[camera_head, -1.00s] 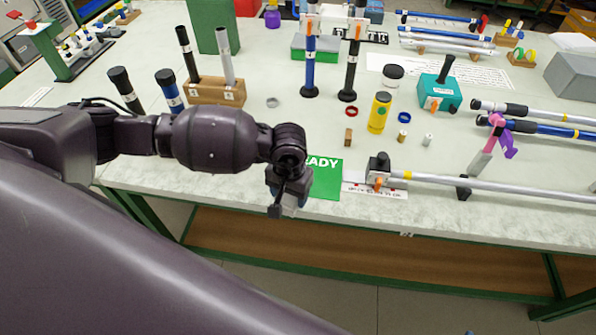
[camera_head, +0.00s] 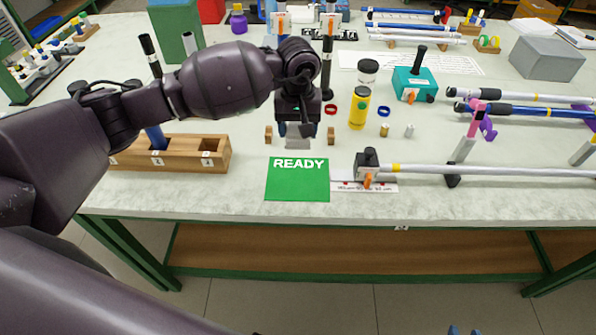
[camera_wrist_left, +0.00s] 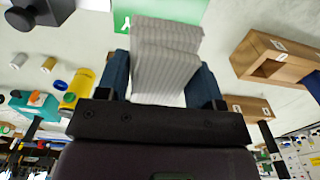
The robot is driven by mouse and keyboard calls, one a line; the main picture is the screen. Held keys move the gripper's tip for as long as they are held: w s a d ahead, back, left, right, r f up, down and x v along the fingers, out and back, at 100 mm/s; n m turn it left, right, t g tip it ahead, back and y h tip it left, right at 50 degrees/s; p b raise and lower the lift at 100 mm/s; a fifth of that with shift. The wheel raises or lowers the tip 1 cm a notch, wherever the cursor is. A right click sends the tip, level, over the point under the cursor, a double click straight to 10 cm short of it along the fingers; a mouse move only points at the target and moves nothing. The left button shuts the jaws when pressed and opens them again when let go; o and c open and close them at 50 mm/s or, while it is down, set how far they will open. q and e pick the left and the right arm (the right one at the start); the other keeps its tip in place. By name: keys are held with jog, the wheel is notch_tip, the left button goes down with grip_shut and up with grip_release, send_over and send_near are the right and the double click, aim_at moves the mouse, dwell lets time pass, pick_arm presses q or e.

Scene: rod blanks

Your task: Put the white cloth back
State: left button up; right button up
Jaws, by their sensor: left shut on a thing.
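The white cloth (camera_wrist_left: 165,60), with a ribbed, folded look, is between the fingers of my left gripper (camera_wrist_left: 165,85) in the left wrist view. In the head view my left gripper (camera_head: 297,128) points down over the table, shut on the cloth (camera_head: 298,143), whose lower part shows beneath the fingers. The cloth is between two small wooden blocks (camera_head: 268,135) (camera_head: 331,136), behind the green READY card (camera_head: 297,183). Whether it touches the table is unclear. Blue tips at the head view's bottom edge may be my right gripper (camera_head: 464,331); its jaws are not clear.
A wooden rack (camera_head: 185,163) with a blue rod stands left of the gripper. A yellow bottle (camera_head: 359,108), a red ring (camera_head: 330,109) and small cylinders are to the right. A silver rod (camera_head: 480,171) lies along the front right.

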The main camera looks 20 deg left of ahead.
aim_at(298, 178)
pick_arm(q)
notch_tip(298, 178, down, 15)
jog(key=shift+f+b, duration=0.1)
jog(key=shift+b, duration=0.2)
jog(key=o, duration=1)
jog(key=shift+c, duration=0.2)
notch_tip(298, 178, up, 12)
jog(key=shift+r, duration=0.15)
